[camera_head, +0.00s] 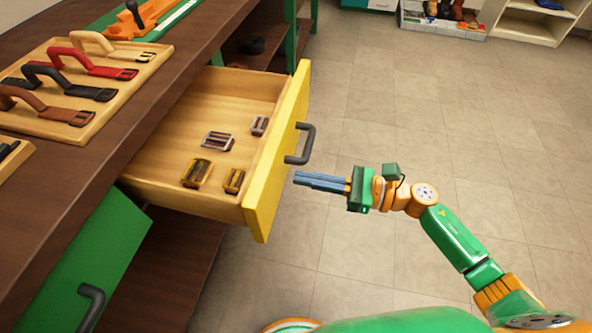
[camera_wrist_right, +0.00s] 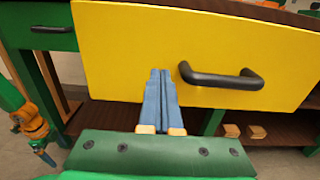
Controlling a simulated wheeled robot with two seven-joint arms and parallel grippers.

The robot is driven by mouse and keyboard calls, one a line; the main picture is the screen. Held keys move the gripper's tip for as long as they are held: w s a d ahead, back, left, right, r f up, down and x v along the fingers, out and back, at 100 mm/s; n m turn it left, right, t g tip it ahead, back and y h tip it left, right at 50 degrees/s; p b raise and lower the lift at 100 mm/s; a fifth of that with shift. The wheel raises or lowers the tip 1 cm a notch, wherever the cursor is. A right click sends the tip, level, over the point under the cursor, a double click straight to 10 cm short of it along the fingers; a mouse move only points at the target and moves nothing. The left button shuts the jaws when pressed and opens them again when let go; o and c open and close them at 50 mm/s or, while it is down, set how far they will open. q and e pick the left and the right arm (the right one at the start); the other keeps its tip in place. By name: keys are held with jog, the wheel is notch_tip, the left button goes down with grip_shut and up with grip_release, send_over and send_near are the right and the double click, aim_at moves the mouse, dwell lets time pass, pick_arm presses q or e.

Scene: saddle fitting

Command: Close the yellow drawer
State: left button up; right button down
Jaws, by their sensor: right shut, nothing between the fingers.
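The yellow drawer (camera_head: 277,160) stands pulled well out from under the dark workbench. Its yellow front also fills the upper part of the right wrist view (camera_wrist_right: 120,50). A dark bar handle (camera_head: 307,146) is on the front, and several metal buckles lie inside the drawer. My right gripper (camera_head: 297,178) is shut and empty, its blue fingers pointing at the drawer front. In the right wrist view the fingertips (camera_wrist_right: 160,72) are just left of the handle; I cannot tell whether they touch the front. My left gripper (camera_wrist_right: 45,155) shows small at the left of that view, its jaws unclear.
The workbench top (camera_head: 50,170) carries a wooden board (camera_head: 95,105) with several straps and an orange tool (camera_head: 140,20). A green drawer front (camera_head: 80,260) with a dark handle is at lower left. The tiled floor (camera_head: 430,120) to the right is open.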

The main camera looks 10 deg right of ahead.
jog(key=x, duration=0.2)
jog(key=shift+w+a, duration=0.1)
jog(key=shift+a, duration=0.15)
pick_arm(q)
jog(key=shift+r, duration=0.35)
jog(key=shift+d, duration=0.1)
pick_arm(e)
jog(key=shift+a, duration=0.1)
